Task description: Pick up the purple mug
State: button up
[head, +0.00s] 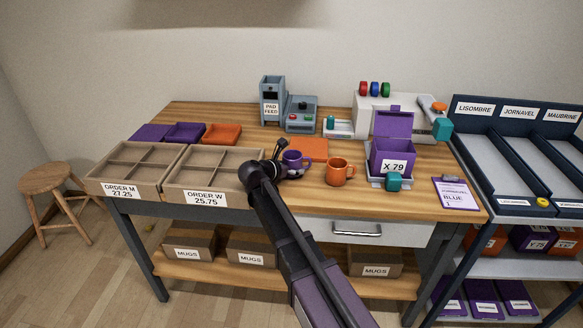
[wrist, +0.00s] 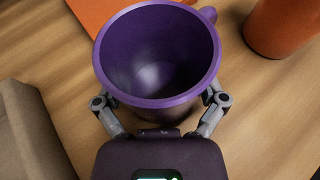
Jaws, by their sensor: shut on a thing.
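The purple mug (head: 297,160) is upright at the middle of the workbench, its far part showing beyond my gripper in the head view. In the wrist view the purple mug (wrist: 158,55) fills the top middle, open end towards the camera, empty, with its handle at the upper right. My gripper (wrist: 160,105) is shut on the mug, one finger on each side of its body. In the head view my gripper (head: 283,165) hides the mug's near left side. I cannot tell whether the mug's base touches the bench.
An orange mug (head: 340,172) stands close on the right. The ORDER W tray (head: 205,198) lies just left of my gripper. An orange pad (head: 310,149) lies behind the mug. A purple box marked X 79 (head: 391,155) stands further right. Bare wood shows in front of the orange mug.

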jog(key=shift+r+p, duration=1.4)
jog(key=shift+r, duration=0.1)
jog(key=s+d, duration=0.1)
jog(key=s, duration=0.3)
jog(key=s+d+r+p, duration=0.1)
jog(key=s+d, duration=0.1)
jog(key=s, duration=0.3)
jog(key=s+d, duration=0.1)
jog(key=s, duration=0.3)
jog(key=shift+s+d+r+p, duration=0.2)
jog(key=shift+r+p, duration=0.15)
jog(key=shift+s+d+r, duration=0.1)
jog(key=shift+s+d, duration=0.15)
jog(key=shift+s, duration=0.65)
